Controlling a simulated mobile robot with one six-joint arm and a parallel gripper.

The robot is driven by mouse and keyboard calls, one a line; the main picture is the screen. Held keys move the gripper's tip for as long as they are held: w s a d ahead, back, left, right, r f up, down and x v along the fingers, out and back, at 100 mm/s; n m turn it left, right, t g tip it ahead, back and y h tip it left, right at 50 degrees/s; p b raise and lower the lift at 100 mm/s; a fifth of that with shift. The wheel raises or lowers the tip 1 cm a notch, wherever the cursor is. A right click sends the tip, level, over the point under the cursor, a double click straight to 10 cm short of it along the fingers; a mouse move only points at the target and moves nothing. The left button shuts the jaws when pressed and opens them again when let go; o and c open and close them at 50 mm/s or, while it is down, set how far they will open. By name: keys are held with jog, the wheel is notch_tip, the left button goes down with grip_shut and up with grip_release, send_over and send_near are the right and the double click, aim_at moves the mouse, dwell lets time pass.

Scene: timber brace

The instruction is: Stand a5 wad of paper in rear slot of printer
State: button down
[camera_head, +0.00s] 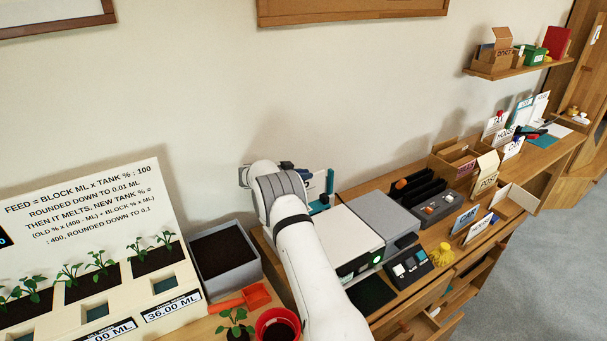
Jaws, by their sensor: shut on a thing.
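My arm reaches up from the bottom middle, and its wrist bends over behind the printer (342,236), a white box on the wooden bench. My gripper (305,176) is mostly hidden by the wrist; small dark parts of it show. It is shut on a white wad of paper (318,187) with part of a dark mark showing, held upright at the printer's rear edge. A teal upright piece (330,186) stands beside the paper. The rear slot is hidden, so I cannot tell whether the paper's lower edge is in it or above it.
A grey box (383,220) adjoins the printer on the right. Black trays (415,192), a dark button panel (408,265) and wooden card boxes stand further right. A grey soil bin (225,253), a red pot (278,325) and a planter board (95,240) are left. The wall is close behind.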

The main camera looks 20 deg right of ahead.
jog(key=shift+s+f+h+b, duration=0.15)
jog(key=shift+s+h+b, duration=0.2)
jog(key=shift+b, duration=0.3)
dwell(0.4)
jog(key=c, duration=0.8)
grip_release()
jog(key=shift+d, duration=0.1)
jog(key=shift+c, duration=0.2)
jog(key=shift+w+d+r+p, duration=0.15)
jog(key=shift+r+p, duration=0.25)
jog(key=shift+r, duration=0.3)
jog(key=shift+w+a+r+p, duration=0.15)
jog(key=shift+r+p, duration=0.2)
jog(key=shift+r, duration=0.3)
jog(key=shift+r+p, duration=0.4)
jog(key=shift+r, duration=0.45)
jog(key=shift+r+p, duration=1.05)
jog(key=shift+r, duration=0.95)
